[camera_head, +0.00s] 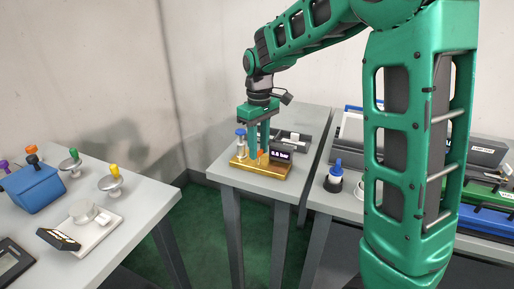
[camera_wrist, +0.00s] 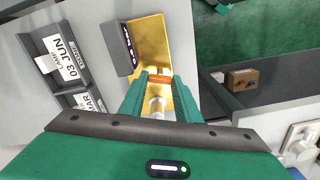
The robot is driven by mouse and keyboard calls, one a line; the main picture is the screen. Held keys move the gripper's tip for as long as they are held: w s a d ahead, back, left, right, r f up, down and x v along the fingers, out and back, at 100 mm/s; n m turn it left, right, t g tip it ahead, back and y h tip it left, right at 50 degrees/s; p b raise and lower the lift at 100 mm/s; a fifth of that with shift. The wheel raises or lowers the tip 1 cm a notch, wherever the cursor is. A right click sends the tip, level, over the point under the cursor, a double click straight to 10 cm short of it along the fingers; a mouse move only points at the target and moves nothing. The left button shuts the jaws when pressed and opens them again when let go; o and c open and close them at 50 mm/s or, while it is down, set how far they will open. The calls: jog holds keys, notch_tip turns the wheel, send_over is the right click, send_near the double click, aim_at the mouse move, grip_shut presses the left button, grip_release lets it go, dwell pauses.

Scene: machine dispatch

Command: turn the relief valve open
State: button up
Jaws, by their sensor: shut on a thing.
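A brass-coloured plate (camera_head: 262,168) lies on the small middle table. It carries a dark gauge display (camera_head: 280,153) with small digits and "bar", and a blue-capped clear cylinder (camera_head: 241,145). My gripper (camera_head: 259,157) points straight down over the plate, between the cylinder and the display. In the wrist view my gripper (camera_wrist: 160,76) is shut on an orange-brown handle, which looks like the relief valve (camera_wrist: 159,79). The fingers hide most of it, so I cannot tell its turn angle. The brass plate (camera_wrist: 150,40) and the display's edge (camera_wrist: 126,42) also show there.
A dark tray (camera_head: 291,138) with date cards stands behind the plate. The left table holds a blue box (camera_head: 33,188) and coloured-knob items. A cardboard box (camera_wrist: 243,79) shows in the wrist view.

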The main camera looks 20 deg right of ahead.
jog(key=shift+w+r+n, duration=0.1)
jog(key=shift+n, duration=1.8)
jog(key=shift+d, duration=0.1)
jog(key=o, duration=1)
jog(key=shift+o, duration=0.2)
notch_tip(320, 180, up, 11)
jog(key=shift+f, duration=0.2)
